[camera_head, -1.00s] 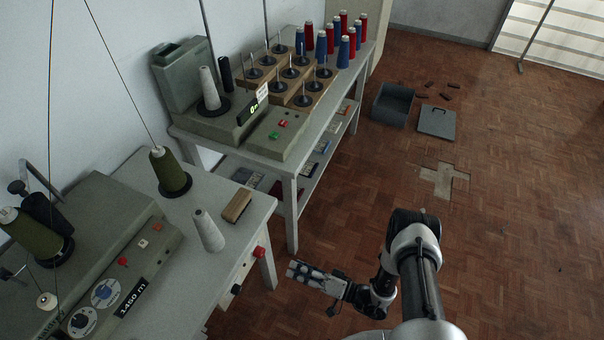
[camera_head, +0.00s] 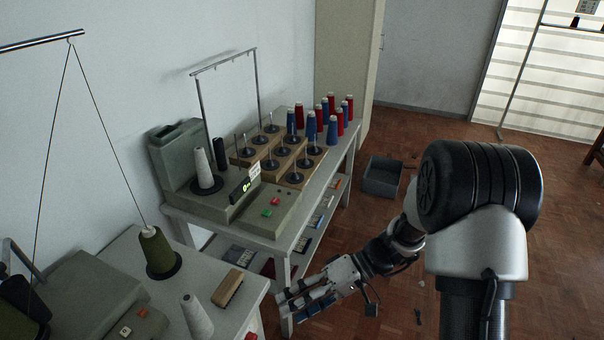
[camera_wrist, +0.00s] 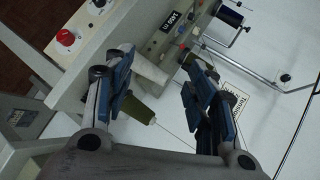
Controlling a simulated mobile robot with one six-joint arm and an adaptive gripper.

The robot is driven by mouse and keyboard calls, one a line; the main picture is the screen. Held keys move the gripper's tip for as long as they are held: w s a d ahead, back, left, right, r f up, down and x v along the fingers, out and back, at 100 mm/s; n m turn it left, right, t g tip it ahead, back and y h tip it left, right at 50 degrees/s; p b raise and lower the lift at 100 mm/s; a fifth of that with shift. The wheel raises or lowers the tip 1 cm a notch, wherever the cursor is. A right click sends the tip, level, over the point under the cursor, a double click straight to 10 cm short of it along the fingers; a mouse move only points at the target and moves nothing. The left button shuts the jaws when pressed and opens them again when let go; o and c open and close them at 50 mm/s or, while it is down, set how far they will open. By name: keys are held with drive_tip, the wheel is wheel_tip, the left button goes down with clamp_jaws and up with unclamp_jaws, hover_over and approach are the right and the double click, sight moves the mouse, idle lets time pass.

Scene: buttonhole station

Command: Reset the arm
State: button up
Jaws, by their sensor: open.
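My gripper (camera_head: 305,302) is in the lower middle of the head view, in front of the near end of the far table (camera_head: 322,200). Its fingers point left, toward the near table (camera_head: 225,318). In the wrist view my gripper (camera_wrist: 160,98) is open, with its two blue-padded fingers well apart and nothing held between them. Beyond the fingers the wrist view shows an olive thread cone (camera_wrist: 140,108) and machine parts. My arm rises bent at the right of the head view.
The near table holds an olive cone (camera_head: 158,252), a white cone (camera_head: 196,316) and a wooden brush (camera_head: 227,288). The far table holds a winding machine (camera_head: 215,195), spindle blocks and several red and blue cones (camera_head: 333,130). A grey crate (camera_head: 382,177) stands on the floor.

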drive_tip(key=s+d+r+m+t+h, duration=0.5)
drive_tip(key=s+d+r+t+h, duration=0.3)
drive_tip(key=s+d+r+h, duration=0.4)
drive_tip(key=s+d+r, duration=0.3)
drive_tip(key=r, duration=0.2)
drive_tip(key=shift+s+r+t, duration=0.15)
drive_tip(key=shift+r+t, duration=0.15)
drive_tip(key=shift+r, duration=0.05)
